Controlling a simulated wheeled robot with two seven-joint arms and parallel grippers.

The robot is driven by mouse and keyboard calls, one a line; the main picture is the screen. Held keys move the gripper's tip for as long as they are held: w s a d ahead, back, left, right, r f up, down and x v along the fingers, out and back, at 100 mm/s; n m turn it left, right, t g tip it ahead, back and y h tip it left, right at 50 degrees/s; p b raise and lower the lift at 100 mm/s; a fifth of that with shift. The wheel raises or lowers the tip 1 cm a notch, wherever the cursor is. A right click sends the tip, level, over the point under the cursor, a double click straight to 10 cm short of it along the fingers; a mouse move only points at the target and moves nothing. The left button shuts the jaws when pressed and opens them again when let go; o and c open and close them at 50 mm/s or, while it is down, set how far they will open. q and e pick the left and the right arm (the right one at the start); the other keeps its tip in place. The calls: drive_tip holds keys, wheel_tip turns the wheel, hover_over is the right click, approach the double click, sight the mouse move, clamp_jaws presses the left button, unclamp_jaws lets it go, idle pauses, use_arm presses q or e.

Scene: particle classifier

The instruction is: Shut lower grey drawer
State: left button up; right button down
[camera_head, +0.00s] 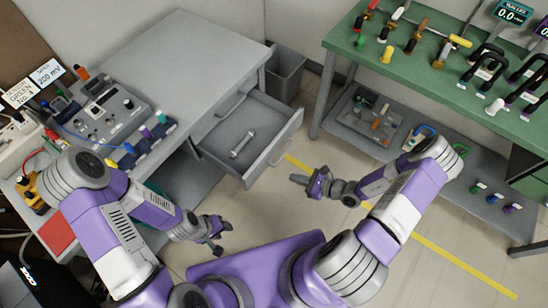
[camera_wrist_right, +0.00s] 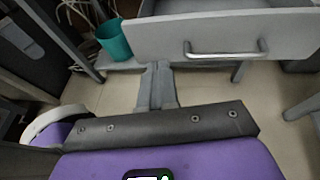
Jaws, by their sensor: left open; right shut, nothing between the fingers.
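The grey drawer (camera_head: 273,156) stands pulled out from the grey desk (camera_head: 190,60) in the head view. A small metallic object (camera_head: 242,145) lies inside it. Its front panel (camera_wrist_right: 170,40) and bar handle (camera_wrist_right: 225,50) show in the right wrist view. My right gripper (camera_head: 303,181) is shut and empty, in front of and to the right of the drawer front, apart from it. Its fingers (camera_wrist_right: 157,88) point toward the panel in the wrist view, left of the handle. My left gripper (camera_head: 217,235) is open and empty, below the drawer in the picture.
A grey bin (camera_head: 287,72) stands behind the drawer. A green-topped workbench (camera_head: 440,75) with tools and a low shelf is at right. Instruments (camera_head: 105,115) crowd the desk's left part. A teal bin (camera_wrist_right: 113,40) shows at left in the wrist view. Floor (camera_head: 335,150) between desk and workbench is clear.

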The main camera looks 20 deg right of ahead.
drive_tip(key=w+d+m+t+h, duration=0.1)
drive_tip(key=w+d+m+t, duration=0.1)
drive_tip(key=d, duration=0.1)
drive_tip(key=b, duration=0.4)
approach(267, 155)
drive_tip(key=x, duration=0.5)
drive_tip(key=shift+w+a+f, duration=0.1)
drive_tip(key=shift+f, duration=0.05)
drive_tip(key=shift+w+a, duration=0.35)
drive_tip(key=shift+w, duration=0.1)
